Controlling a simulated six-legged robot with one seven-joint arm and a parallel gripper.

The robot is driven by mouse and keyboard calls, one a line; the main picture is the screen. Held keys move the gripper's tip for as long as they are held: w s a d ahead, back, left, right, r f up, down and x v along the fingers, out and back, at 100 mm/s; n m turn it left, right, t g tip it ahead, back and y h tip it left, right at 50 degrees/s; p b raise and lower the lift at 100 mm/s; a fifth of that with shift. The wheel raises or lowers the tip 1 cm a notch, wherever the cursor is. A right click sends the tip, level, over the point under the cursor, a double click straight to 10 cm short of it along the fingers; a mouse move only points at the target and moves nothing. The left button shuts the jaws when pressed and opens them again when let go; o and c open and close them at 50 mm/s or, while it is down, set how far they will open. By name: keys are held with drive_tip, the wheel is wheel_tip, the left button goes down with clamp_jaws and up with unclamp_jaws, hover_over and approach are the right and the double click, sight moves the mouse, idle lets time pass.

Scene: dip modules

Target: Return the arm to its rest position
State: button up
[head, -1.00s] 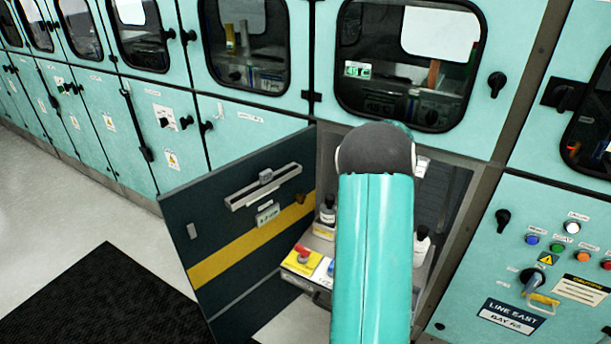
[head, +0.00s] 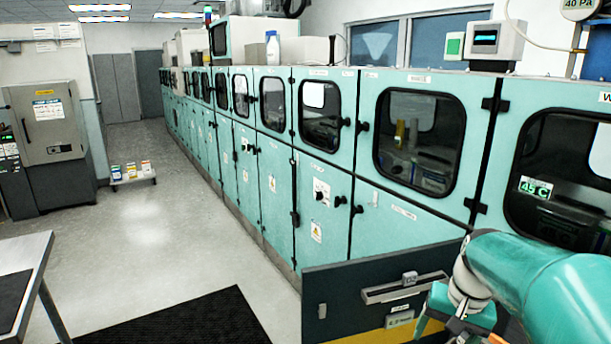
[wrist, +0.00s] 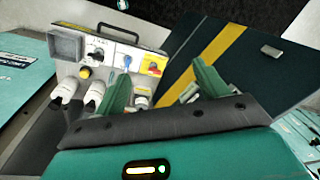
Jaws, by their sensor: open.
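My arm (head: 540,285) shows at the lower right of the head view, in front of the teal cabinets. In the wrist view my gripper (wrist: 160,88) has its two green fingers spread apart, with nothing between them. Beyond the fingers is an open cabinet bay with a control panel (wrist: 105,50) carrying knobs and switches, and white bottles (wrist: 66,90) beside it. The open dark door (wrist: 255,60) with a yellow stripe is to the right. In the head view the gripper's fingertips are not clearly visible.
The open dark door (head: 345,300) juts out beside my arm in the head view. A row of teal cabinets (head: 410,215) runs to the back left. A black mat (head: 195,325) lies on the floor, and a table (head: 40,255) stands at the left. The floor between is clear.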

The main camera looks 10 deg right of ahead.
drive_tip(key=s+a+r+n+t, duration=0.2)
drive_tip(key=s+a+n, duration=0.1)
drive_tip(key=a, duration=0.5)
drive_tip(key=s+a+r+n+t+h, duration=0.1)
drive_tip(key=s+a+r+n+t, duration=0.1)
drive_tip(key=s+a, duration=0.4)
drive_tip(key=a+n, duration=0.1)
drive_tip(key=a, duration=0.2)
drive_tip(key=shift+s+n, duration=0.3)
